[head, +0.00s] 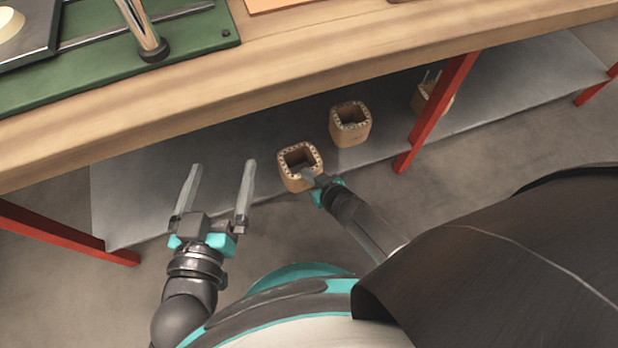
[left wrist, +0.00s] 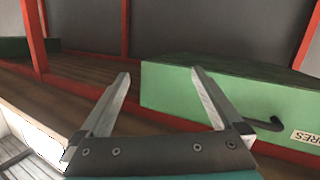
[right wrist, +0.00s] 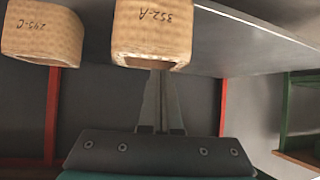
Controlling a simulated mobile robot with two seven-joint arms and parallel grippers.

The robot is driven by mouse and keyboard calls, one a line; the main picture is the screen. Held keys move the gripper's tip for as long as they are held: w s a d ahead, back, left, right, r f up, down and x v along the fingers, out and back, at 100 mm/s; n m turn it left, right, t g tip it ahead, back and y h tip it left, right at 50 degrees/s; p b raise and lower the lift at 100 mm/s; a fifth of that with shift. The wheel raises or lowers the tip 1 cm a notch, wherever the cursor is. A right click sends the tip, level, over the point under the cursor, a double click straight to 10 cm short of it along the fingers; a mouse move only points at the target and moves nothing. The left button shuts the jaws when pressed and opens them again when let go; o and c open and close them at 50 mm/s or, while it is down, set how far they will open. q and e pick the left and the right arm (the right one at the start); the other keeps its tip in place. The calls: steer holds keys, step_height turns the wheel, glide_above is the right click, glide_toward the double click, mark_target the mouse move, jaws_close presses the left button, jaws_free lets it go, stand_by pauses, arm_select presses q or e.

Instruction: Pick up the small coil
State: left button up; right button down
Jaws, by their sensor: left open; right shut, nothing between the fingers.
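Three tan, square-sided hollow coils stand on a grey lower shelf: a near coil (head: 291,180), a middle coil (head: 350,135) and a far coil (head: 420,101) partly hidden by a red post. Which is the small coil is unclear. My right gripper (head: 308,174) is shut and empty, its fingertips at the near coil's rim. In the right wrist view, the shut fingers (right wrist: 160,76) meet the open edge of a coil marked 352-A (right wrist: 152,28); another coil marked 245-C (right wrist: 42,34) is left of it. My left gripper (head: 218,172) is open and empty, left of the near coil.
The wooden table edge (head: 270,75) overhangs the grey shelf (head: 140,200). Red posts (head: 435,115) stand right and left. A green board (head: 190,40) lies on the table. The left wrist view shows a green box (left wrist: 220,85) with a dark handle.

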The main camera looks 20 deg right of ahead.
arm_select(q)
steer(key=shift+s+d+r+t+b, duration=0.3)
steer(key=shift+s+r+t, duration=0.15)
steer(key=shift+t, duration=0.35)
arm_select(e)
steer(key=shift+s+f, duration=0.15)
steer(key=shift+f, duration=0.55)
steer(key=shift+s+f, duration=0.2)
steer(key=shift+f, duration=0.05)
arm_select(q)
steer(key=shift+w+f, duration=0.1)
arm_select(e)
steer(key=shift+s+d, duration=0.35)
steer(key=shift+s, duration=0.5)
